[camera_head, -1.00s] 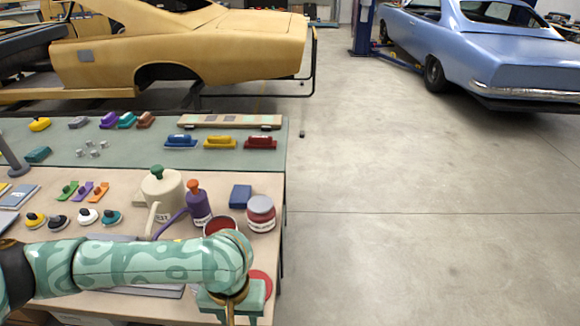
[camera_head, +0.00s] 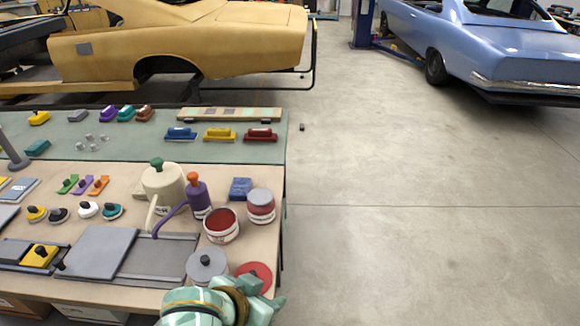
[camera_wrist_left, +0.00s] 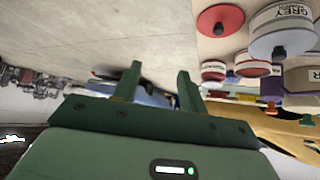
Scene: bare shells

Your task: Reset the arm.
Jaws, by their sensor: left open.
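My left arm (camera_head: 195,305) shows at the bottom of the head view, at the table's front right corner. The left gripper itself is seen best in the left wrist view (camera_wrist_left: 158,82), where its two dark green fingers stand apart with nothing between them. Past the fingers in that view are the floor and, upside down, the cars. My right gripper is in neither view.
Close to my left arm on the table are a red lid (camera_head: 254,272), a grey-lidded can (camera_head: 207,262) and an open red paint can (camera_head: 221,226). A grey sliding panel (camera_head: 98,252) lies left of them. The floor (camera_head: 420,230) right of the table is clear.

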